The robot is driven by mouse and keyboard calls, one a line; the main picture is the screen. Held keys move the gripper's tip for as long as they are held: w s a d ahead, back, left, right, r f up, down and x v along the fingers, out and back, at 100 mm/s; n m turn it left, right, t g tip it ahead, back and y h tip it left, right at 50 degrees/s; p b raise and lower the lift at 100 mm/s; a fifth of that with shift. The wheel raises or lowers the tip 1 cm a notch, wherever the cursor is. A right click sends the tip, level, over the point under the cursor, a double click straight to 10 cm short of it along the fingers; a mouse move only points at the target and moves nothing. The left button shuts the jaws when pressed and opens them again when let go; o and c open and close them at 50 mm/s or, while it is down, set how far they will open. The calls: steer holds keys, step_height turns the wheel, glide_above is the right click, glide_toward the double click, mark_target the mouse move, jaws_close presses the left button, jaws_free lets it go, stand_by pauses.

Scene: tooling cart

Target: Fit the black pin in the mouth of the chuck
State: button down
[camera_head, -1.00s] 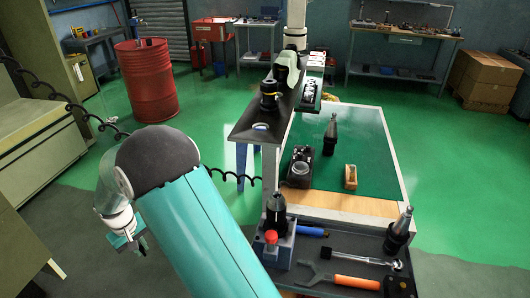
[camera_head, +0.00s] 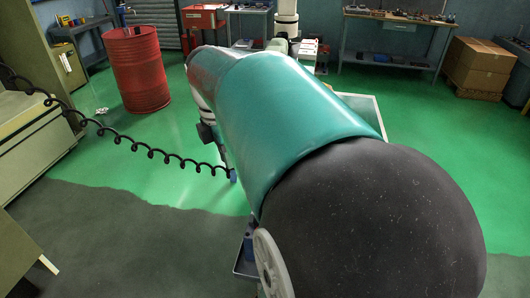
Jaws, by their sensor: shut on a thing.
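My own teal and black arm fills the middle and right of the head view and covers most of the cart. I cannot make out the black pin or the chuck; the arm stands in front of where the cart's tools were. My gripper's fingers do not show clearly; only a white wrist joint and a small dark part show at the far left end of the arm. A sliver of the blue block (camera_head: 248,243) on the cart's front tray shows left of the black elbow.
A red drum (camera_head: 140,70) stands on the green floor at the back left. A black coiled cable (camera_head: 130,145) hangs across the left. Workbenches (camera_head: 395,40) and cardboard boxes (camera_head: 480,67) stand at the back.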

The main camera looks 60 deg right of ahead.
steer(key=s+r+n, duration=0.4)
steer(key=s, duration=0.6)
steer(key=shift+d+f, duration=0.25)
steer(key=shift+f, duration=0.8)
steer(key=shift+d+f, duration=0.2)
steer(key=shift+f, duration=0.8)
steer(key=shift+f, duration=1.3)
steer(key=c, duration=1.3)
jaws_free()
steer(key=shift+c, duration=0.2)
steer(key=shift+r, duration=0.15)
step_height(320, 180, up, 14)
steer(key=a, duration=0.1)
steer(key=shift+a+f, duration=0.25)
